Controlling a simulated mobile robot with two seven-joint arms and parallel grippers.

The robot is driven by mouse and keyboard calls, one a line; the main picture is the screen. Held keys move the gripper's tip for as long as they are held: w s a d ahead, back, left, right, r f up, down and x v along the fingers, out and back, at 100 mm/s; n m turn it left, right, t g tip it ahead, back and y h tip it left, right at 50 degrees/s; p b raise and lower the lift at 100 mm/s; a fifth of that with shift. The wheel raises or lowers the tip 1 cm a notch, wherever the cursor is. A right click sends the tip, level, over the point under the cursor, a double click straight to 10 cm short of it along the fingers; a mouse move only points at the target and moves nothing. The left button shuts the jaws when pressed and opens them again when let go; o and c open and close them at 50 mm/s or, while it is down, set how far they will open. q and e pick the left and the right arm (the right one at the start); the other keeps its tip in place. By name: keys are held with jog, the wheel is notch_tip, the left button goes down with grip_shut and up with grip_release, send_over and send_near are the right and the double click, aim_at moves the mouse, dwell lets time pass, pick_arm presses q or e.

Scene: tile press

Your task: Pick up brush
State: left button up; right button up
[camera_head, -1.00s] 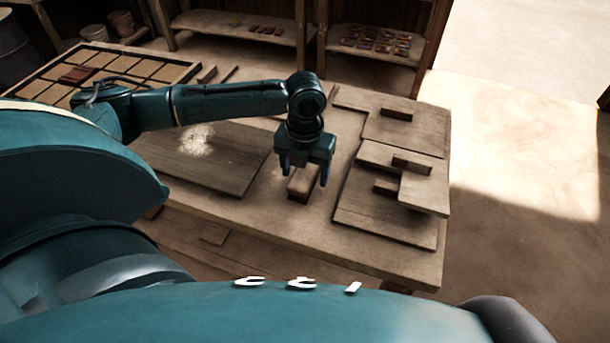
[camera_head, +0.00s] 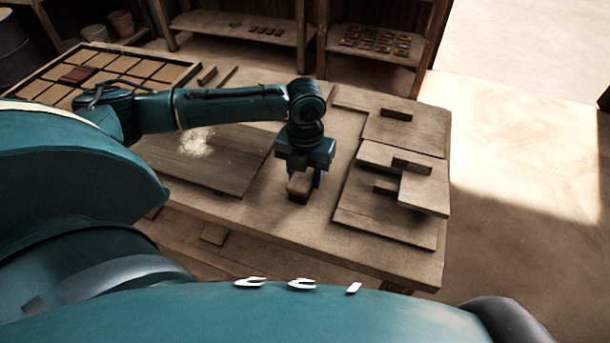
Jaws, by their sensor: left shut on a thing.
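The brush (camera_head: 299,187) is a small brown block-like piece near the middle of the wooden table. One finger shows at the brush's right side; the other is mostly hidden. I cannot tell whether the brush touches the table or is just above it. My right gripper is not in view.
Wooden boards with small blocks (camera_head: 397,114) lie right of the gripper. A flat board with pale powder (camera_head: 195,145) lies to the left. A tray of tiles (camera_head: 120,65) is at the far left. Shelves (camera_head: 375,45) stand behind the table (camera_head: 300,235).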

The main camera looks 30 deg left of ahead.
pick_arm(q)
notch_tip(320, 180, up, 10)
jog(key=shift+r+p, duration=0.1)
jog(key=shift+p, duration=0.25)
jog(key=o, duration=0.5)
jog(key=c, duration=0.4)
